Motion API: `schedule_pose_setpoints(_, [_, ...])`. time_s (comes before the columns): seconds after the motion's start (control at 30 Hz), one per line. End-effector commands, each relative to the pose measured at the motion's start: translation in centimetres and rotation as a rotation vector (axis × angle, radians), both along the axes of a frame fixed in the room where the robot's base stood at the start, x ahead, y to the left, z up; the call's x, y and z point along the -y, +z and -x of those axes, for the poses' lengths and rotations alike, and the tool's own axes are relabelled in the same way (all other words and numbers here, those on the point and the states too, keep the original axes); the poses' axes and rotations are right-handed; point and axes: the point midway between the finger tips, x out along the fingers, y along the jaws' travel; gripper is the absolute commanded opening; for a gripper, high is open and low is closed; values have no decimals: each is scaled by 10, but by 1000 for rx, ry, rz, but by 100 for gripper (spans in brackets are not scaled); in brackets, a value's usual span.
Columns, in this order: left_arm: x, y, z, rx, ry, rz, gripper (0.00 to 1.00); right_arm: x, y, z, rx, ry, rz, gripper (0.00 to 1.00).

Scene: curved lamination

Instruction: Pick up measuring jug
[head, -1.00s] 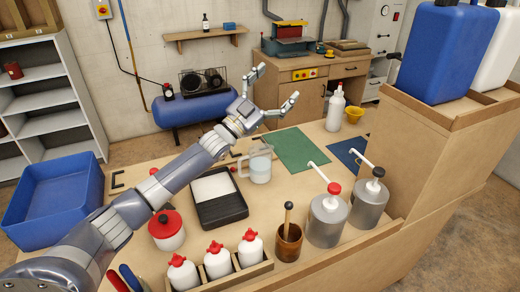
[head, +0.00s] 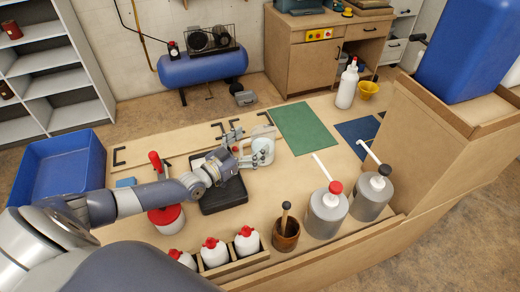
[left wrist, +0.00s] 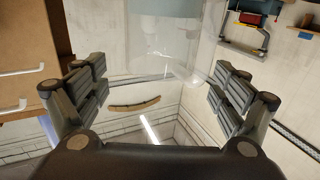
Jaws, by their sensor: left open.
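The measuring jug (head: 264,150) is a clear, see-through vessel standing on the workbench near the green mat. My left gripper (head: 249,149) is at the jug, its fingers reaching around the side nearest my arm. In the left wrist view the left gripper's fingers (left wrist: 160,93) are spread wide, and the pale, see-through jug (left wrist: 166,38) shows at the top between them. I cannot tell whether any finger touches it. The gripper hides part of the jug in the head view. My right gripper is in neither view.
A black tray (head: 222,196) lies under my left wrist. A red-lidded pot (head: 166,219) is beneath the forearm. The green mat (head: 303,128) is bare. Pump bottles (head: 326,212) and a wooden pot (head: 286,236) stand at the front right; a blue bin (head: 58,172) is left.

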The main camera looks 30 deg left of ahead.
Motion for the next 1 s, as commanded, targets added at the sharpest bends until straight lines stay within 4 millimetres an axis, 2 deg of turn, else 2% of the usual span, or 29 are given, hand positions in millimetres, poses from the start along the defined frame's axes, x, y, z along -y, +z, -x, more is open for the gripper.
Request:
schedule_pose_setpoints(0.1, [5,-2,-17,5,0,1,90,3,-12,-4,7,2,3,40])
schedule_pose_setpoints(0.3, [11,-1,-38,2,0,1,90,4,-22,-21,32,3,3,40])
schedule_pose_setpoints(0.43, [12,0,-42,1,-1,-1,90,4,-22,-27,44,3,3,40])
schedule_pose_setpoints(0.63, [12,1,-42,1,-1,-1,88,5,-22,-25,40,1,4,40])
schedule_pose_setpoints(0.9, [12,1,-42,1,-1,-1,26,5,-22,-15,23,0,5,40])
schedule_pose_setpoints(0.97, [12,1,-42,1,-1,-1,13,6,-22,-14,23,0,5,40])
schedule_pose_setpoints(1.0, [12,3,-43,5,0,0,11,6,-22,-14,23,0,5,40])
